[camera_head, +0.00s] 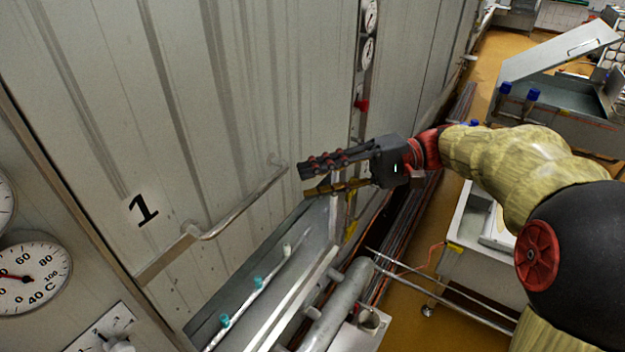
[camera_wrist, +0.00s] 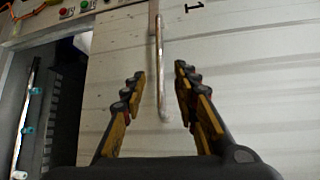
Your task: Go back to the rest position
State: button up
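My gripper (camera_head: 311,180) reaches left from my arm in the head view, in front of a large grey metal panel (camera_head: 270,90). In the wrist view my gripper (camera_wrist: 156,80) shows two fingers well apart with nothing held between them. A long metal handle (camera_head: 240,210) is fixed to the panel, left of the gripper. In the wrist view the handle (camera_wrist: 159,70) appears between the fingers, beyond them. The fingers do not appear closed on it. A black number 1 (camera_head: 143,209) marks the panel.
A dark opening with teal-tipped fittings (camera_head: 258,282) lies below the panel. A dial gauge (camera_head: 33,277) is at the lower left. A grey pipe (camera_head: 340,305) runs below the gripper. A steel vat (camera_head: 560,95) stands at the upper right. Yellow floor (camera_head: 410,320) shows at lower right.

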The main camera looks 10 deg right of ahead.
jog(key=s+d+f+m+t+h+b, duration=0.1)
jog(key=d+f+m+h, duration=0.15)
jog(key=f, duration=0.55)
jog(key=s+d+f+m+h, duration=0.1)
jog(key=f+m+h, duration=0.1)
jog(key=f+h, duration=0.35)
jog(key=s+d+f+n+t+h+b, duration=0.2)
jog(key=s+d+f+t+h+b, duration=0.1)
jog(key=s+f+b, duration=0.4)
jog(key=s+d+f+n+t+h+b, duration=0.2)
jog(key=s+d+f+n+h+b, duration=0.1)
jog(key=s+f+h+b, duration=0.2)
notch_tip(320, 180, down, 4)
jog(key=s+b, duration=0.2)
jog(key=b, duration=0.1)
jog(key=shift+s+d+t, duration=0.15)
jog(key=shift+d+t, duration=0.1)
jog(key=shift+t, duration=0.15)
